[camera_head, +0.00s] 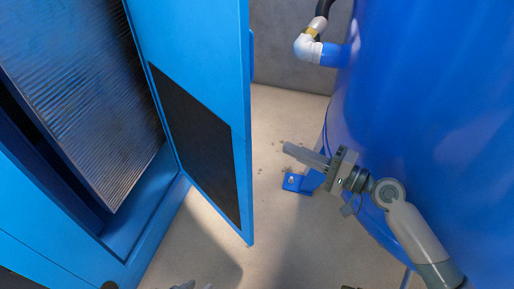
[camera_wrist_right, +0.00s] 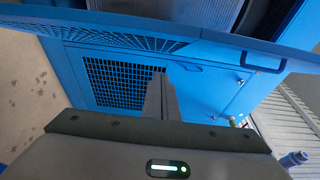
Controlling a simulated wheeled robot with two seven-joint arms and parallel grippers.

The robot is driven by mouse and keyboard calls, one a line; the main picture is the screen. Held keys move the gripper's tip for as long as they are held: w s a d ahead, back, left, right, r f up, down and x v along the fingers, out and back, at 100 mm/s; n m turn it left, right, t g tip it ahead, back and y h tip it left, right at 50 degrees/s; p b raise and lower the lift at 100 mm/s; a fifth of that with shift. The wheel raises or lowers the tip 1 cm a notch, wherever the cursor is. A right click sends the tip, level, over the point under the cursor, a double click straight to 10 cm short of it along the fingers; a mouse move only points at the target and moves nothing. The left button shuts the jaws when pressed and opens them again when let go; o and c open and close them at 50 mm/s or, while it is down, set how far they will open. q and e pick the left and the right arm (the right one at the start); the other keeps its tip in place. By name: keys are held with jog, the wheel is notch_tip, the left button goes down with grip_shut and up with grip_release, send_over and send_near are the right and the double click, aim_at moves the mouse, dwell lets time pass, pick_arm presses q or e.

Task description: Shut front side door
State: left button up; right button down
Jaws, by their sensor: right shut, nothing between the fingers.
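The blue front side door (camera_head: 200,45) stands open, swung out from the blue cabinet (camera_head: 60,225), with a dark panel on its lower part. The ribbed interior of the cabinet shows left of it. My right gripper (camera_head: 288,150) is shut and empty, to the right of the door's free edge and apart from it. In the right wrist view, its closed fingers (camera_wrist_right: 162,90) point toward blue panels, and a blue door edge (camera_wrist_right: 140,22) crosses the top. Small grey tips at the bottom edge of the head view look like my left gripper (camera_head: 190,286); most of it is cut off.
A large blue tank (camera_head: 440,110) fills the right side, close to my right arm. A white pipe elbow (camera_head: 307,47) joins it, and a bolted blue foot (camera_head: 297,183) stands below. Bare floor (camera_head: 275,120) lies between door and tank.

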aim_at(250, 144)
jog(key=shift+w+a, duration=0.1)
jog(key=shift+a, duration=0.05)
